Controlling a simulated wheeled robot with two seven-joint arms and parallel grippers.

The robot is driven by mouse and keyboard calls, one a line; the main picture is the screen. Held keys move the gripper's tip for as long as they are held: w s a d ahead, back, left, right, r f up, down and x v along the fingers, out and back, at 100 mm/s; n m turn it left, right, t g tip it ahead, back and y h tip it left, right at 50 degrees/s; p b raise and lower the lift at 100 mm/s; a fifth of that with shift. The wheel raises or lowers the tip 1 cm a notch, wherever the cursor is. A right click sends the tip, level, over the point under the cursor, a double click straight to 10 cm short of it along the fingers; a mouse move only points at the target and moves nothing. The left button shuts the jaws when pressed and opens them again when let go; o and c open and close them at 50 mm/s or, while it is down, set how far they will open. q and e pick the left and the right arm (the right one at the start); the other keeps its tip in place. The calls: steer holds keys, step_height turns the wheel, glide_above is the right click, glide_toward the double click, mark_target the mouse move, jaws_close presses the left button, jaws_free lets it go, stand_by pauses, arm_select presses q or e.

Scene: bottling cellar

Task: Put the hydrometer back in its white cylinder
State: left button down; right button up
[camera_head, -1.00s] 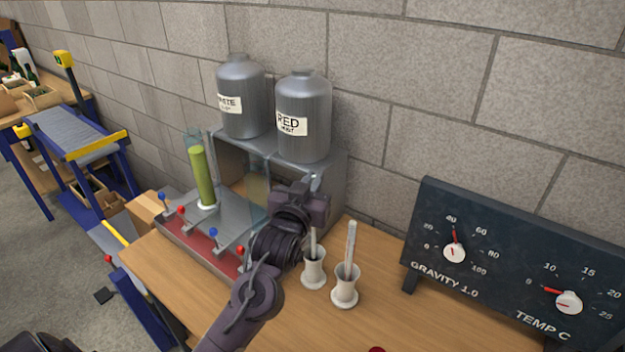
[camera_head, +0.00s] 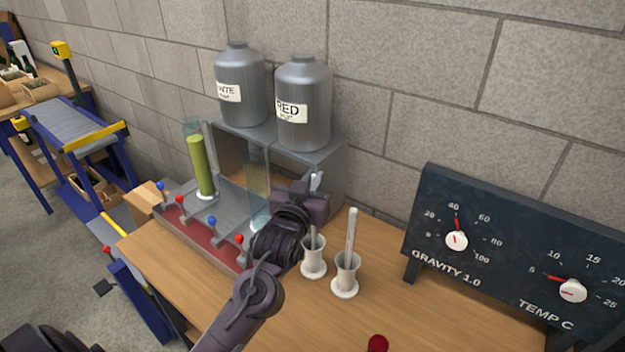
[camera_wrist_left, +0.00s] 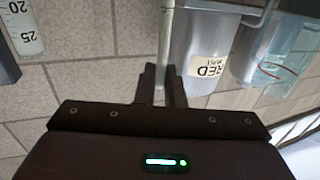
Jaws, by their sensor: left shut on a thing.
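My left gripper (camera_head: 314,192) is shut on a thin, pale upright rod, the hydrometer (camera_head: 314,238). It also shows between the fingers in the left wrist view (camera_wrist_left: 166,45). The top of the rod sticks out just above the jaws. Its lower part runs down into the mouth of the left white cylinder (camera_head: 313,262), and its lower end is hidden there. A second white cylinder (camera_head: 346,277) stands close to the right with a taller clear rod (camera_head: 351,235) upright in it. My right gripper is not seen.
Behind my gripper stands a grey rack (camera_head: 325,165) with two metal tanks, one marked RED (camera_head: 303,105). A lever panel (camera_head: 205,235) is at the left. A dark dial board (camera_head: 500,260) stands at the right. The wooden table (camera_head: 420,315) is clear in front, except a red knob (camera_head: 377,343).

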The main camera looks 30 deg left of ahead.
arm_select(q)
steer(key=c, duration=1.5)
jaws_free()
steer(key=shift+o, duration=0.2)
steer(key=shift+s, duration=0.1)
steer(key=s+d+b, duration=0.1)
steer(key=s+b, duration=0.1)
steer(key=s, duration=0.5)
steer(key=shift+s+d, duration=0.15)
steer(key=shift+s, duration=0.15)
